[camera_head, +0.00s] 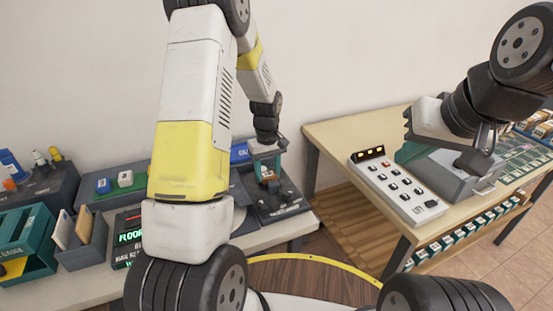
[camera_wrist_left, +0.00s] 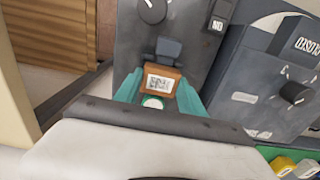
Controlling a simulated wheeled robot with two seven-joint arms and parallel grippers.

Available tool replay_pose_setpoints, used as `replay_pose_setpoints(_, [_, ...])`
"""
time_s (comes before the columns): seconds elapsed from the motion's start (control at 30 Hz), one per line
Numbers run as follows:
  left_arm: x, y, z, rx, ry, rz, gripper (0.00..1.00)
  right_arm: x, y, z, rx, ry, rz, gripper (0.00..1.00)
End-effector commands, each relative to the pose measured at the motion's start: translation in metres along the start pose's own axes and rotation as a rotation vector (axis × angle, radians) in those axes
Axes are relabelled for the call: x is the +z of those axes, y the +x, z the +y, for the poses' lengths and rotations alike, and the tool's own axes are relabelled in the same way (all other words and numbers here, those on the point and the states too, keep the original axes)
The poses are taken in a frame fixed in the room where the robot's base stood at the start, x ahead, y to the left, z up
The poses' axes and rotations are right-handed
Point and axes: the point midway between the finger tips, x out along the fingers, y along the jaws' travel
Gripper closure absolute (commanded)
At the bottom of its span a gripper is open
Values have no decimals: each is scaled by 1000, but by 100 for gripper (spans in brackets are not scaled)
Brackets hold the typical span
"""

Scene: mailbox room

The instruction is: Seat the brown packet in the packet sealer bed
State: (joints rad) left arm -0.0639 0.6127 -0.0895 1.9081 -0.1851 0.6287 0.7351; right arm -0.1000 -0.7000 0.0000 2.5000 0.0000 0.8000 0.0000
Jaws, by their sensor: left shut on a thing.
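My left gripper (camera_head: 267,172) is over a dark grey device at the right end of the left table. In the left wrist view its teal fingers (camera_wrist_left: 158,95) are shut on the brown packet (camera_wrist_left: 148,88), which has a white printed label. The packet's far edge is close to a dark block on the device, which I take to be the packet sealer (camera_wrist_left: 195,45); it also shows in the head view (camera_head: 283,204). I cannot tell whether the packet touches the bed. My right gripper (camera_head: 408,150) is over the right table, its fingertips partly hidden.
A white button panel (camera_head: 398,190) and a grey box (camera_head: 455,178) stand on the right table (camera_head: 335,132). Another dark device with a knob (camera_wrist_left: 285,95) stands beside the sealer.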

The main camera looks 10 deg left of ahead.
Motion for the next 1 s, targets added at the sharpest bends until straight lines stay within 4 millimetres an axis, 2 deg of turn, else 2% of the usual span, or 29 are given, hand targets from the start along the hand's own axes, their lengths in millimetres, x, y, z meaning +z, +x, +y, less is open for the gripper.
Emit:
replay_pose_setpoints(0.37, [0,12,0,-1,0,-1,94,0,0,0,0,0,0,100])
replay_pose_setpoints(0.67, [0,12,0,0,0,-1,94,0,0,0,0,0,0,100])
replay_pose_setpoints(0.7, [0,12,0,-1,0,-1,50,0,0,0,0,0,0,100])
replay_pose_setpoints(0.8, [0,12,0,-1,0,-1,30,0,0,0,0,0,0,100])
replay_pose_setpoints(1.0, [0,12,0,-1,0,-1,28,0,0,0,0,0,0,100])
